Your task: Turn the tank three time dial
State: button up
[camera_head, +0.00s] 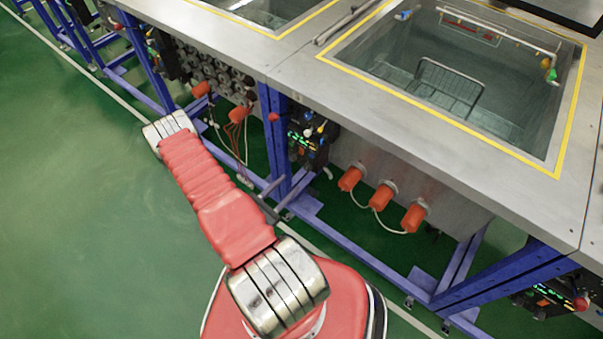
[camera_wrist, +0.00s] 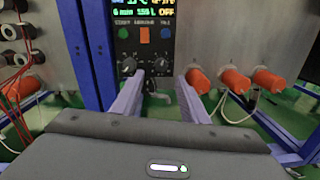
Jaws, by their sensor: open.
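A dark control panel (camera_wrist: 145,40) is ahead in the wrist view, with a lit display (camera_wrist: 143,10) and coloured buttons. Two dark round dials sit low on it, a left dial (camera_wrist: 128,66) and a right dial (camera_wrist: 163,66). Their labels are too small to read, so I cannot tell which is the time dial. My gripper (camera_wrist: 164,80) is open and empty. Its fingers point at the panel's lower part, with the right dial between them in the picture; I cannot tell any contact. The panel also shows in the head view (camera_head: 310,138); my gripper is not clear there.
Orange plugs (camera_head: 383,195) with white cables stick out right of the panel. Blue frame posts (camera_head: 275,130) and lower rails run alongside. More pipe fittings (camera_head: 212,78) are at the left. An open tank (camera_head: 455,80) is above. The green floor at left is free.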

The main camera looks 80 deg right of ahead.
aim_at(305, 168)
jog(key=shift+x, duration=4.3)
jog(key=shift+c, duration=0.2)
grip_shut()
jog(key=shift+w+n, duration=0.1)
jog(key=shift+n, duration=0.3)
jog(key=shift+w+d+n, duration=0.1)
jog(key=shift+n, duration=1)
jog(key=shift+r, duration=0.1)
